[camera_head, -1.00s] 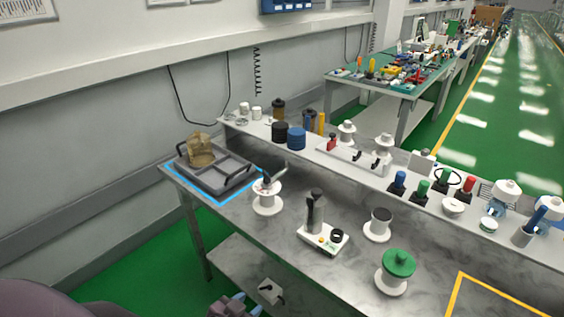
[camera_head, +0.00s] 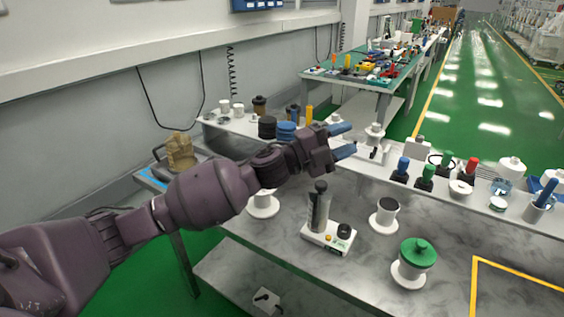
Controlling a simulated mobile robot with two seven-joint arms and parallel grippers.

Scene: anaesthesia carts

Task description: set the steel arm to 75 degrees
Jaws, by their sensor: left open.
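My left gripper (camera_head: 345,141) is open and empty, its blue fingers pointing right above the bench, in front of the raised shelf. Its forearm covers the top of a white round stand (camera_head: 263,208), where a grey arm-like piece showed earlier; only the stand's lower part shows now. A white-based device (camera_head: 328,239) with an upright grey and black handle (camera_head: 319,207), an orange button and a black knob stands right of it. I cannot tell for sure which piece is the steel arm. My right gripper is out of view.
A green-topped spool (camera_head: 418,252) and a white spool (camera_head: 384,217) stand on the marbled bench (camera_head: 350,280). The raised shelf behind holds jars, stoppers and bottles. A brown object (camera_head: 180,150) sits at the left end. Yellow tape marks the bench's right front.

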